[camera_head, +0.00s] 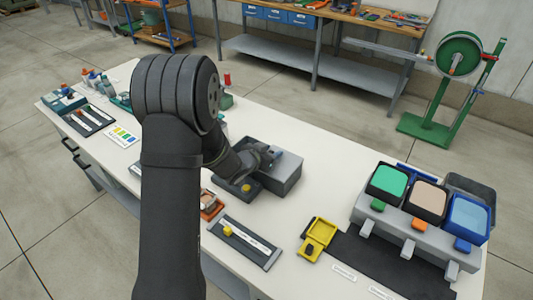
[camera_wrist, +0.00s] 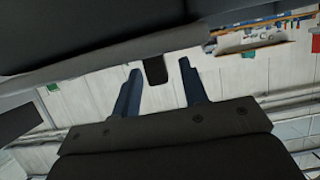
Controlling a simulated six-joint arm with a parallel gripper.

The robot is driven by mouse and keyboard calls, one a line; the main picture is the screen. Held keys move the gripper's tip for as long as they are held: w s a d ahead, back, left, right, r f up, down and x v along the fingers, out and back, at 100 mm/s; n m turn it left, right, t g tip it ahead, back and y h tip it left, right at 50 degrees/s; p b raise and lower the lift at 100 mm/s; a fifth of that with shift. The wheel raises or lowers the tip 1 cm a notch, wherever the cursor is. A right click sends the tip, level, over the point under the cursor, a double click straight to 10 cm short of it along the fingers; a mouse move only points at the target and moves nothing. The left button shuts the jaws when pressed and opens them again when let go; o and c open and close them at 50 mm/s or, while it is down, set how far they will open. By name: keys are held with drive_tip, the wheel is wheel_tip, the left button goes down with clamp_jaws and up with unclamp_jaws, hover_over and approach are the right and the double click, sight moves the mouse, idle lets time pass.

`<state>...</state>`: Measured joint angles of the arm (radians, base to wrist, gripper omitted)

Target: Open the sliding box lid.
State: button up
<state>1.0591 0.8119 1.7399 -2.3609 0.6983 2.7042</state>
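A grey box (camera_head: 284,178) stands on the white table near the middle in the head view. Its near-left part is darker and tray-like, with a yellow piece at it. My gripper (camera_head: 274,156) is at the top of the box, and my arm hides part of it. In the wrist view my two blue fingers (camera_wrist: 160,76) are apart. A dark tab (camera_wrist: 154,70) shows between them, with gaps on both sides. The tab hangs from a large dark grey slab (camera_wrist: 120,55), which may be the lid or box. I cannot tell which part the lid is.
A panel with a yellow knob (camera_head: 240,240) and an orange holder (camera_head: 211,205) lie in front of the box. A yellow tray (camera_head: 319,235) and a grey stand with coloured bins (camera_head: 415,215) are to the right. White table is clear behind the box.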

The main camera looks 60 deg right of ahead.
drive_tip(key=v, duration=1.7)
drive_tip(key=shift+a, duration=0.2)
drive_tip(key=x, duration=1.6)
drive_tip(key=shift+x, duration=0.8)
drive_tip(key=shift+w+r, duration=0.1)
drive_tip(key=shift+a, duration=0.1)
drive_tip(key=v, duration=1.7)
